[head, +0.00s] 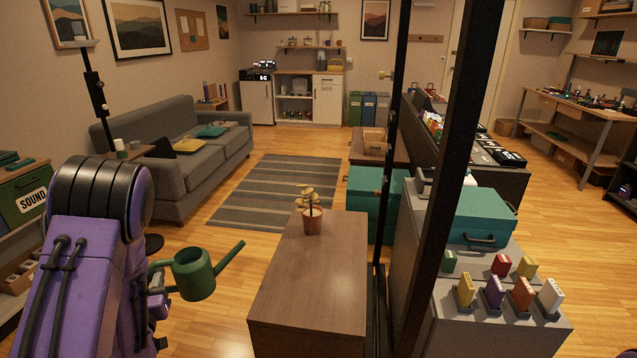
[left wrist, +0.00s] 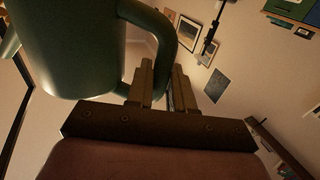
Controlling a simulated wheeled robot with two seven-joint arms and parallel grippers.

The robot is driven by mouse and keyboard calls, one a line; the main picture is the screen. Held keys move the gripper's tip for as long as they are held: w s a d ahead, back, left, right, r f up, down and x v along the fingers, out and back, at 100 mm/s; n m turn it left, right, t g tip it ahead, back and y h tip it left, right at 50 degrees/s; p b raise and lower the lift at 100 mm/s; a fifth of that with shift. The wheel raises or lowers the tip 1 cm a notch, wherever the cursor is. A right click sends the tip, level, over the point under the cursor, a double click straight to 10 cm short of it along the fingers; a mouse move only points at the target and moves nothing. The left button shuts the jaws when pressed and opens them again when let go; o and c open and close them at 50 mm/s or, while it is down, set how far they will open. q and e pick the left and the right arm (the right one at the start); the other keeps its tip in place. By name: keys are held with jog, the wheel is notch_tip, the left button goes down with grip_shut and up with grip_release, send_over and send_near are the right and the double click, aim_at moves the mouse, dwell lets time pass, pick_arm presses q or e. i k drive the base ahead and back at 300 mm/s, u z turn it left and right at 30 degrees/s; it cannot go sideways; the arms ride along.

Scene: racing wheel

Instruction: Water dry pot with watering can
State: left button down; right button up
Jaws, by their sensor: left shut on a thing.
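The green watering can (head: 194,275) hangs in the air left of the brown cabinet, its spout pointing right toward the cabinet. My left gripper (head: 158,282) is shut on the can's handle; the fingers are mostly hidden behind my purple arm in the head view. In the left wrist view the can (left wrist: 70,45) fills the upper left, and the gripper fingers (left wrist: 165,85) close around its handle (left wrist: 165,35). A pot with a drooping, yellowish plant (head: 312,219) stands upright on the cabinet's far part. The can and pot are apart.
The wooden cabinet top (head: 315,275) is bare apart from the pot. A black upright post (head: 455,170) and a grey counter with colored blocks (head: 495,293) stand to the right. A grey sofa (head: 190,145) and striped rug (head: 275,190) lie beyond, with open floor between.

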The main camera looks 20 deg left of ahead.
aim_at(312, 215)
jog(key=i, duration=0.9)
